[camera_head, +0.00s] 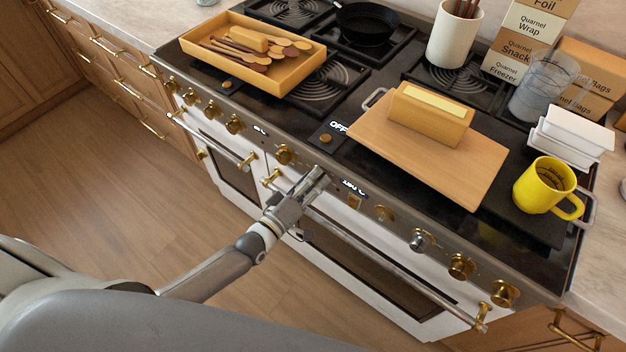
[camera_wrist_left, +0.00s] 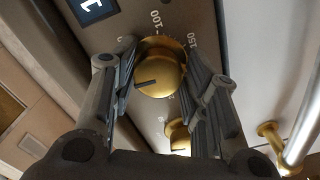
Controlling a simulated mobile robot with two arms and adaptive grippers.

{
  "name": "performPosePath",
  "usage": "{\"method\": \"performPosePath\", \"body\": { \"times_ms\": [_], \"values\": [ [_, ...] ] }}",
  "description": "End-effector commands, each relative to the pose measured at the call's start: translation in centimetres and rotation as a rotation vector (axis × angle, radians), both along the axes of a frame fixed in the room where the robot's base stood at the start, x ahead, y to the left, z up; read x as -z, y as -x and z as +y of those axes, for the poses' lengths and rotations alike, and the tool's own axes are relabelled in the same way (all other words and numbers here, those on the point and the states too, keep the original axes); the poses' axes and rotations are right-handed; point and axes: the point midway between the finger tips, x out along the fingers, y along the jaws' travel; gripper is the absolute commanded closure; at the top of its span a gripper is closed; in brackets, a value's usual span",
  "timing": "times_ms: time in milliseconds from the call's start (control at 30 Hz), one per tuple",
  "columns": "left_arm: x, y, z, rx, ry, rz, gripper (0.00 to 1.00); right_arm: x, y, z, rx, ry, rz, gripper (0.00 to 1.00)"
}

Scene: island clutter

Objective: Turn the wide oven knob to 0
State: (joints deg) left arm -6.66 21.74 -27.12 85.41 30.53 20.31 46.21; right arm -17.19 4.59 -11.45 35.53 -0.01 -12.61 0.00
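A gold oven knob (camera_wrist_left: 160,72) shows in the left wrist view, between the two fingers of my left gripper (camera_wrist_left: 160,55). A dark pointer line on its face points left and slightly down. Printed marks 100 and 150 stand above and to its right. The fingers are close on both sides; whether they touch it is not clear. In the head view my left gripper (camera_head: 318,175) is at the stove's front panel, left of the lit display (camera_head: 354,188), and hides the knob there. My right gripper is not in view.
Other gold knobs (camera_head: 285,154) line the panel on both sides of my gripper. Oven door handles (camera_head: 385,262) run just below. On the stovetop are a tray of utensils (camera_head: 278,82), a cutting board (camera_head: 470,180) and a yellow mug (camera_head: 543,185).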

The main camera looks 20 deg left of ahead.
Motion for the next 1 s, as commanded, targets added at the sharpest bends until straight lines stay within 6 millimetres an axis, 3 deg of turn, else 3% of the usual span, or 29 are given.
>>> {"method": "performPosePath", "body": {
  "times_ms": [100,467,567,1000],
  "values": [
    [-0.1,0.0,0.0,-0.001,0.000,-0.002,0.42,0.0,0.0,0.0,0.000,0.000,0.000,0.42],
    [-0.2,0.3,0.2,-0.001,0.000,-0.005,0.42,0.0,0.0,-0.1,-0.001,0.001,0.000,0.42],
    [-0.1,1.4,0.5,-0.001,0.000,-0.002,0.42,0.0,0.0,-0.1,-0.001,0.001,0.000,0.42],
    [-0.1,9.4,3.4,0.000,0.000,-0.002,0.42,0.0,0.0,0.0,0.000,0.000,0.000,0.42]
  ]
}}
